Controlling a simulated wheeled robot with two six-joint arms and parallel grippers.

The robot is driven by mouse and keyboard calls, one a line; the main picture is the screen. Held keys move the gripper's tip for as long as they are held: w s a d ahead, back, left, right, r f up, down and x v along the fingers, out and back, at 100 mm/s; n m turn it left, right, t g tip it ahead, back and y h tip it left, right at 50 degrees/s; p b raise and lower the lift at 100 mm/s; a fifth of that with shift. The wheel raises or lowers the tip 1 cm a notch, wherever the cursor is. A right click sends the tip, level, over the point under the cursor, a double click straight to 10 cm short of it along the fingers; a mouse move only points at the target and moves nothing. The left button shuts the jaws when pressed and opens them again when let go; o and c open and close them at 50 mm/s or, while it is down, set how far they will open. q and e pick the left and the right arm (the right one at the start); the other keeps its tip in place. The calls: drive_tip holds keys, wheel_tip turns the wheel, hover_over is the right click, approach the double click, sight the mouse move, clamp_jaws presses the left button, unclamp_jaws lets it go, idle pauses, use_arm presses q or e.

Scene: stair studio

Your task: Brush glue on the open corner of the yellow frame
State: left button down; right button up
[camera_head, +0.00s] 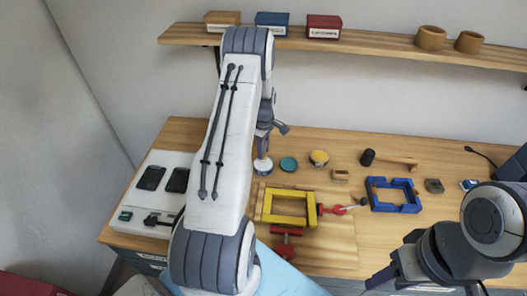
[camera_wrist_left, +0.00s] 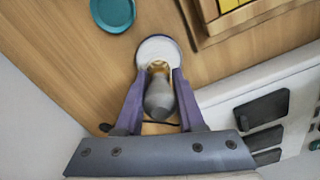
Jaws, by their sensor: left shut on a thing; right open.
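The yellow frame (camera_head: 268,203) lies on a wooden board (camera_head: 335,240) in the middle of the bench. Which of its corners is open is not clear. A corner of it shows at the top of the left wrist view (camera_wrist_left: 232,5). My left gripper (camera_head: 263,150) is shut on a brush with a grey handle (camera_wrist_left: 158,97) and a brass-coloured ferrule. The brush points down into a round pot with white contents (camera_wrist_left: 150,46), behind the frame; its bristles are hidden. My right gripper (camera_head: 378,280) is open and empty at the front right, partly seen.
A red clamp (camera_head: 334,209) is at the frame's right, and a red clamp (camera_head: 286,246) is in front. A teal dish (camera_head: 288,164), a yellow-topped pot (camera_head: 319,158) and a blue frame (camera_head: 376,196) stand nearby. A white tray (camera_head: 140,207) with dark items lies left.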

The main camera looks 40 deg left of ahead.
use_arm(q)
drive_tip(key=shift+r+p, duration=1.25)
drive_tip(key=shift+r, duration=1.1)
